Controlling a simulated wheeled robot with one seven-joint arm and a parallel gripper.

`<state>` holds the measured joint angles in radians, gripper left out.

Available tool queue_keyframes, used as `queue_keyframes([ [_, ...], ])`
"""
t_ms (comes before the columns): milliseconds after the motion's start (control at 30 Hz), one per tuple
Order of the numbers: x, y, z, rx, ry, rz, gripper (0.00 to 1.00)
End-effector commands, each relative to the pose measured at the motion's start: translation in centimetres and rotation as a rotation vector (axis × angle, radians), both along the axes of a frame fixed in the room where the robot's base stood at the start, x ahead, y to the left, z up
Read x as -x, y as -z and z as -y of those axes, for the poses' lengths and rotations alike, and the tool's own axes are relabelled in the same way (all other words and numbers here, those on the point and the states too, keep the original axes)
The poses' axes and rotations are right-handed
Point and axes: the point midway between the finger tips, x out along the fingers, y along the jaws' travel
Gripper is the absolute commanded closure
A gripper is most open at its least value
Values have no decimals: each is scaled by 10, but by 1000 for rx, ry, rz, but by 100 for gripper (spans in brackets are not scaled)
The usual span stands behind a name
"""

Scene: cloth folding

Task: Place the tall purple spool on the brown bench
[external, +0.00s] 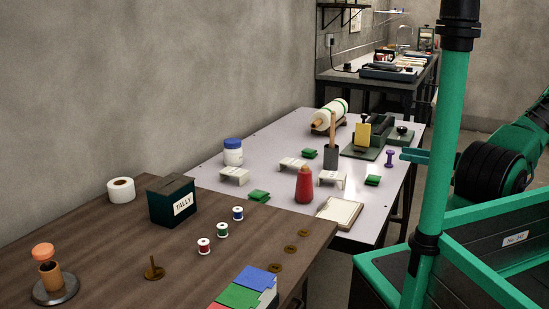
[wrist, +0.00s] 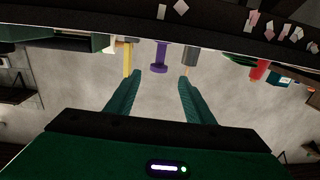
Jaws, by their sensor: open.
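The tall purple spool (external: 389,158) stands upright near the right edge of the pale table, beside a dark green tray. In the wrist view the purple spool (wrist: 160,56) appears upside down, between and beyond my fingertips. My gripper (wrist: 161,77) is open and empty, its two green fingers pointing toward the spool without visible contact. In the external view a green finger-like part of mine shows just right of the spool; the rest of my gripper is hidden behind a green post. The brown bench (external: 100,235) fills the lower left of the external view.
The bench holds a black TALLY box (external: 172,200), a white roll (external: 121,190), several small spools and a brass spike (external: 153,268). On the pale table (external: 390,205), a red bottle (external: 304,186) and a dark cup (external: 330,157) stand left of the spool. Bare wood lies at the bench's left-middle.

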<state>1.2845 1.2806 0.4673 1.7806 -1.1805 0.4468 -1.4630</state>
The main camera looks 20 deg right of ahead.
Motion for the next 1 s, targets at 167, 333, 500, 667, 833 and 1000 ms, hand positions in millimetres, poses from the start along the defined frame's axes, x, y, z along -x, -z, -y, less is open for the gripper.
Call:
queue_keyframes([
  [167, 0, 0, 0, 0, 0, 0, 52],
  [333, 0, -4, 0, 2, 0, 1, 52],
  [500, 0, -39, 0, 5, 1, 2, 52],
  [667, 0, -82, 0, 5, 0, 2, 52],
  [833, -1, -121, 0, 4, 1, 2, 52],
  [1000, -9, -113, -18, 83, -44, -99, 52],
])
